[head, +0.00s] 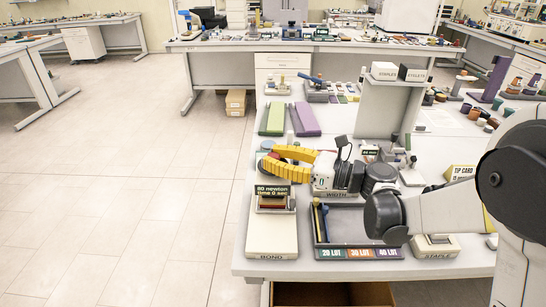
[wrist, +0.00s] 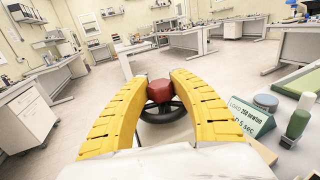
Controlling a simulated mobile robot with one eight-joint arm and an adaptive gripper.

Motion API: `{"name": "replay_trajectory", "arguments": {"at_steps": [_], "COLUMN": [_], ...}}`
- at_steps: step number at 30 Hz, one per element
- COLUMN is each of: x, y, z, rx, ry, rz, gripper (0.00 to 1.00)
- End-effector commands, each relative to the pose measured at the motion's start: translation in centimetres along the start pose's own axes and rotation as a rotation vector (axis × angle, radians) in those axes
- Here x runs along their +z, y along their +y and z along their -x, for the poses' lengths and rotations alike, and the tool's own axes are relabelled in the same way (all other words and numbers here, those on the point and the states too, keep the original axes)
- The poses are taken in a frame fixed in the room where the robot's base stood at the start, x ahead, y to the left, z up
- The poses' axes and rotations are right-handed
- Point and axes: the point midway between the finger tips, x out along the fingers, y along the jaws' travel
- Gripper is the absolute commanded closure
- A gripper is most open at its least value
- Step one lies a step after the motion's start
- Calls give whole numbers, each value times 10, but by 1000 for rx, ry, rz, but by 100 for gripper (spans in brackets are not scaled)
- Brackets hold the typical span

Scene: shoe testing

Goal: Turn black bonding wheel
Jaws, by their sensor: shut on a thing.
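The two yellow fingers of my gripper (wrist: 160,80) curve around the wheel and the red block, one on each side, and are shut on the wheel. Their exact contact points are hard to see.
A cream box marked BOND (head: 272,236) stands in front of my gripper, next to a lot tray (head: 357,253). Green and purple pads (head: 305,119) lie behind. A green load sign (wrist: 242,124) and a green-handled tool (wrist: 298,123) are close on the wrist view's right. Floor is clear left.

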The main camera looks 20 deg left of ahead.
Motion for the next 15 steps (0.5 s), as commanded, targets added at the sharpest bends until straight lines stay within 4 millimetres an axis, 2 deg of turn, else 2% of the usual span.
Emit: {"name": "replay_trajectory", "arguments": {"at_steps": [15], "x": [0], "y": [0], "z": [0], "rx": [462], "ry": [2], "rz": [0], "gripper": [100]}}
